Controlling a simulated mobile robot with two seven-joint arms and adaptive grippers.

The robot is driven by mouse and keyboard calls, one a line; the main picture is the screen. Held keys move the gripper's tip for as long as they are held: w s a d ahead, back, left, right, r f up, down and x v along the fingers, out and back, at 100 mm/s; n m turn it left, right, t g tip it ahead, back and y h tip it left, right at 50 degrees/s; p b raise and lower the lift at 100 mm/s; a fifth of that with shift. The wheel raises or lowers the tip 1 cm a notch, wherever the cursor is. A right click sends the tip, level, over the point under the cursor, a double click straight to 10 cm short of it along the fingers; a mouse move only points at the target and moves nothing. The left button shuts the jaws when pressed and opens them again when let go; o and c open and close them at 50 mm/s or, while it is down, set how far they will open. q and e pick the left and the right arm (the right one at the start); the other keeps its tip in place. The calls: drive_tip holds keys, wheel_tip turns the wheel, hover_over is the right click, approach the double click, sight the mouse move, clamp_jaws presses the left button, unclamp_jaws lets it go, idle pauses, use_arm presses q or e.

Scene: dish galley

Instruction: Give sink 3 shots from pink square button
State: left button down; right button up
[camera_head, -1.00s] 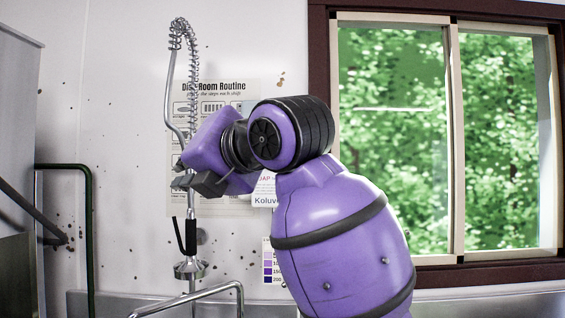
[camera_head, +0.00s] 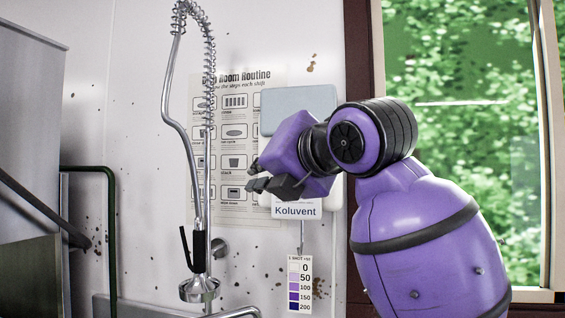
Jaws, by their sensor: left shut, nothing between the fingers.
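A wall dispenser with a pale blue-grey front panel (camera_head: 290,108) and a white label reading "Koluvent" (camera_head: 296,211) hangs right of the poster. My gripper and wrist hide the dispenser's middle, and no pink square button shows. A card (camera_head: 300,284) below has a colour scale from 0 to 200 and a heading about one shot. The sink basin is not visible.
A spring-hose tap with a spray head (camera_head: 200,289) stands left of the dispenser. A routine poster (camera_head: 232,130) is behind it. A green pipe (camera_head: 110,220) and steel cabinet (camera_head: 30,110) are at left. A window (camera_head: 455,130) is at right.

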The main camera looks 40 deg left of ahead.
use_arm(q)
drive_tip(key=w+a, duration=0.4)
drive_tip(key=w, duration=0.3)
drive_tip(key=shift+w+b, duration=0.3)
drive_tip(key=shift+w, duration=0.1)
use_arm(e)
drive_tip(key=shift+w+f, duration=0.1)
drive_tip(key=shift+f, duration=0.15)
drive_tip(key=shift+w, duration=0.15)
drive_tip(key=shift+w+a+r, duration=0.15)
drive_tip(key=shift+w+r, duration=0.15)
drive_tip(key=shift+w, duration=0.25)
drive_tip(key=shift+s, duration=0.15)
use_arm(q)
drive_tip(key=shift+w+a, duration=0.3)
drive_tip(key=shift+w, duration=0.1)
use_arm(e)
drive_tip(key=shift+s+r, duration=0.15)
